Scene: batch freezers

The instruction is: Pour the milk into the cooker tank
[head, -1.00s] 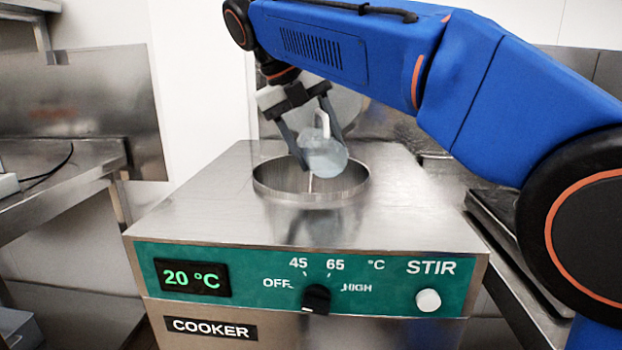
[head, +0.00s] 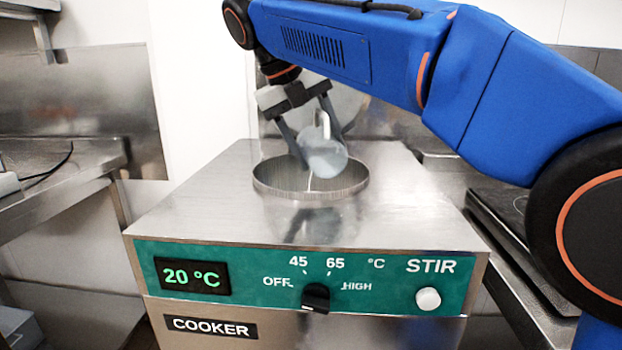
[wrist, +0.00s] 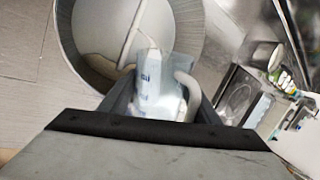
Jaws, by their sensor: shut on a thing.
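My gripper (head: 318,128) is shut on a translucent pitcher (head: 325,158) with a pale handle, held over the round opening of the cooker tank (head: 265,186). The pitcher is tilted, and a thin white stream of milk (head: 310,181) falls from it into the tank. In the wrist view the pitcher (wrist: 160,88) sits between the fingers, with the milk stream (wrist: 130,40) running into the tank (wrist: 185,30). How much milk is left in the pitcher is hard to tell.
The cooker's front panel (head: 250,255) has a display reading 20 °C, a black knob (head: 316,298) and a white STIR button (head: 428,299). A steel table (head: 60,185) stands at left. A dark flat-topped unit (head: 500,212) is at right, under my arm.

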